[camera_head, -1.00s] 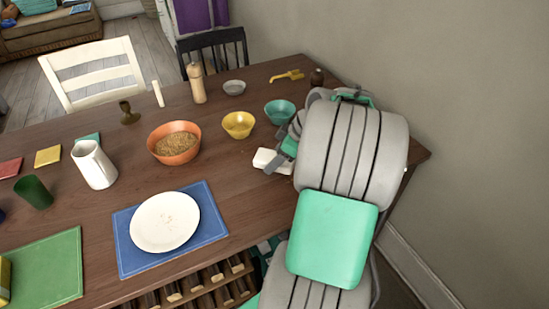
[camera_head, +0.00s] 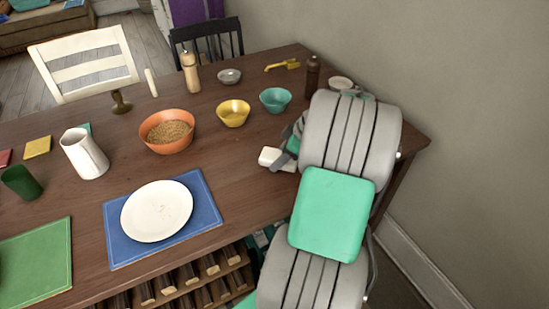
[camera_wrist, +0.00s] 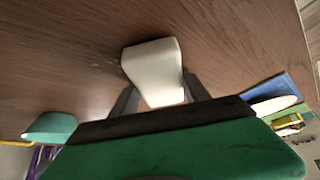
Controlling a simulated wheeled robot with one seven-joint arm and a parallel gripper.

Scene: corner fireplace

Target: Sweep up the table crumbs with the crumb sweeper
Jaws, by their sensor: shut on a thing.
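The crumb sweeper appears to be the small white block (camera_head: 278,159) at the right part of the table, beside my arm. In the wrist view this white, rounded piece (camera_wrist: 156,70) sits between the two grey fingers of my gripper (camera_wrist: 160,92), which is shut on it. It is low over the wood; whether it touches the table is unclear. A few faint yellowish crumbs (camera_wrist: 108,63) show on the tabletop just left of it in the wrist view. In the head view my arm hides most of the gripper, and no crumbs can be made out there.
The wooden table (camera_head: 245,190) holds a teal bowl (camera_head: 275,100), yellow bowl (camera_head: 233,113), orange bowl of grain (camera_head: 168,132) and white plate (camera_head: 157,211) on a blue mat (camera_head: 205,205). A wall rises at right.

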